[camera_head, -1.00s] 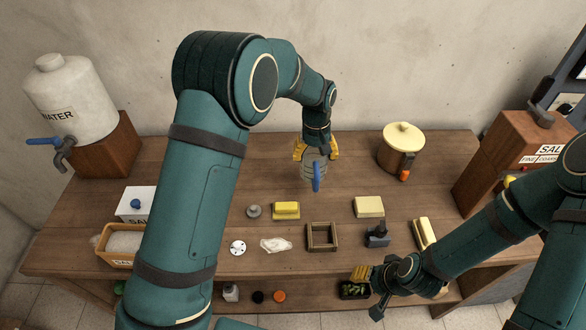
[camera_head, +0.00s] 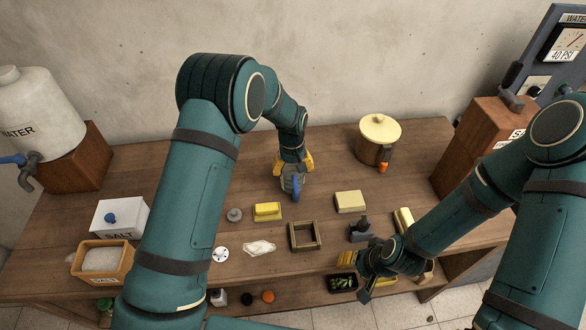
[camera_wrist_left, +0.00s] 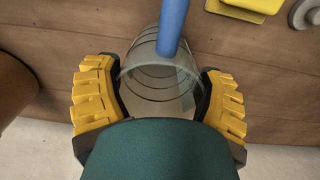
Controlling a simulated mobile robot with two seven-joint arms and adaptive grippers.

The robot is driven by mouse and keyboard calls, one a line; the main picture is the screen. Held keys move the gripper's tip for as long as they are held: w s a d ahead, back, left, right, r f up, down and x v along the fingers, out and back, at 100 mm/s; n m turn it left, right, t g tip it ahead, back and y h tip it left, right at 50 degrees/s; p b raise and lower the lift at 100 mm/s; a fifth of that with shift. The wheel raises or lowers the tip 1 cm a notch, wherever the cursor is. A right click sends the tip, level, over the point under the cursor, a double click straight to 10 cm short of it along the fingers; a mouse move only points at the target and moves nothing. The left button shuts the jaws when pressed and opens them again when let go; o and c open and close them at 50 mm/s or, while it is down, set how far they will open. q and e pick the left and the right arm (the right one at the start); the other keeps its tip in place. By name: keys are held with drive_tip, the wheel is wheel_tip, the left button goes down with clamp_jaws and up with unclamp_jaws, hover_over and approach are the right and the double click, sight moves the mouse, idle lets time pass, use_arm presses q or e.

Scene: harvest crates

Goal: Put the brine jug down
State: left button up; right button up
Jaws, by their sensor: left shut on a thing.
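The brine jug (camera_head: 291,186) is a clear grey vessel with a blue handle. It is upright at the back middle of the wooden table (camera_head: 180,165), behind the yellow block (camera_head: 267,211). My left gripper (camera_head: 293,167) is shut around the jug from above, a yellow finger on each side. In the left wrist view the jug (camera_wrist_left: 150,75) sits between the two yellow fingers, its blue handle pointing to the top. I cannot tell whether its base touches the table. My right gripper (camera_head: 366,266) hangs by the table's front edge; its opening is unclear.
A lidded pot (camera_head: 375,143) stands at the back right. A wooden frame (camera_head: 304,236), a pale block (camera_head: 349,202) and a grey knobbed disc (camera_head: 234,215) lie in front of the jug. Bare table lies left of the jug, beyond my left arm.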

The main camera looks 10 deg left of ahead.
use_arm(q)
drive_tip(key=shift+f, duration=0.2)
drive_tip(key=shift+f, duration=0.1)
drive_tip(key=o, duration=1.2)
